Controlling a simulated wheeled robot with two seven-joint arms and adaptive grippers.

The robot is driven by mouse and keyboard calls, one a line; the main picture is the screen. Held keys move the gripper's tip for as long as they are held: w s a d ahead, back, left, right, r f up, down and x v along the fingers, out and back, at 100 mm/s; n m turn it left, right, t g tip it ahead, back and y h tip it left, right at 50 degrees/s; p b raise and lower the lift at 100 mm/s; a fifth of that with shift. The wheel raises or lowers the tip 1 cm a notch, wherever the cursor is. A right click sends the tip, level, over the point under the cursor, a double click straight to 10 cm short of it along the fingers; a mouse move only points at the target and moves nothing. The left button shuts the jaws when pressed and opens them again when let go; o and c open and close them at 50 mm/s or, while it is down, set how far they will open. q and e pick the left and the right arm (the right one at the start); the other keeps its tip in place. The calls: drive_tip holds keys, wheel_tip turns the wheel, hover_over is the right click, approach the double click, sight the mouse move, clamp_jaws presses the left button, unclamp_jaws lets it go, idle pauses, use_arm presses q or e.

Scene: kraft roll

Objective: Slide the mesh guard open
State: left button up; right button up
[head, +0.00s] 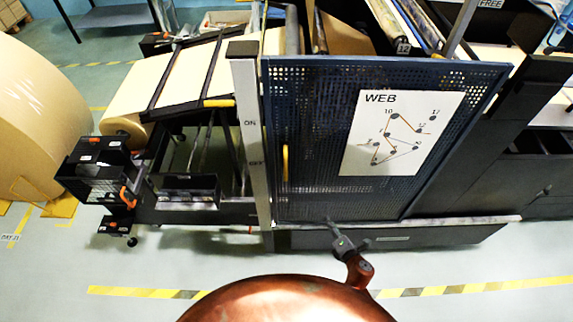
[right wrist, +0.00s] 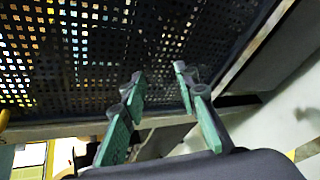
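The mesh guard (head: 320,120) is a dark blue perforated panel on the front of the machine, with a white "WEB" diagram sheet (head: 402,133) on it. Its yellow upright handle (head: 285,163) is near the panel's left edge, beside a grey post (head: 252,140). The guard spans the bay right of that post. My right gripper (head: 328,220) is low in front of the guard's bottom edge, right of and below the handle. In the right wrist view its green fingers (right wrist: 158,76) are spread and empty, with the mesh (right wrist: 90,50) beyond them. My left gripper is not in view.
A large kraft roll (head: 40,115) stands at the far left beside a black unit with orange parts (head: 100,175). Left of the post, an open bay shows a brown paper web (head: 185,80) and rollers. The floor in front is clear, with a yellow striped line (head: 140,292).

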drive_tip(key=w+a+r+n+t+y+p, duration=0.15)
drive_tip(key=a+r+n, duration=0.25)
drive_tip(key=r, duration=0.5)
drive_tip(key=w+a+r+n+y, duration=0.15)
drive_tip(key=a+r+n, duration=0.25)
drive_tip(key=r, duration=0.5)
drive_tip(key=n+y+p, duration=0.2)
drive_tip(key=n+y, duration=0.1)
drive_tip(key=n, duration=0.5)
approach(286, 169)
drive_tip(key=w+a+f, duration=0.1)
drive_tip(key=w+a, duration=0.1)
drive_tip(key=w, duration=0.1)
drive_tip(key=shift+t, duration=0.35)
drive_tip(key=x, duration=0.6)
drive_tip(key=shift+w+a+f, duration=0.1)
drive_tip(key=shift+w+f, duration=0.1)
drive_tip(key=shift+f, duration=0.1)
drive_tip(key=shift+w+a, duration=0.2)
drive_tip(key=shift+w, duration=0.1)
drive_tip(key=shift+c, duration=0.2)
clamp_jaws()
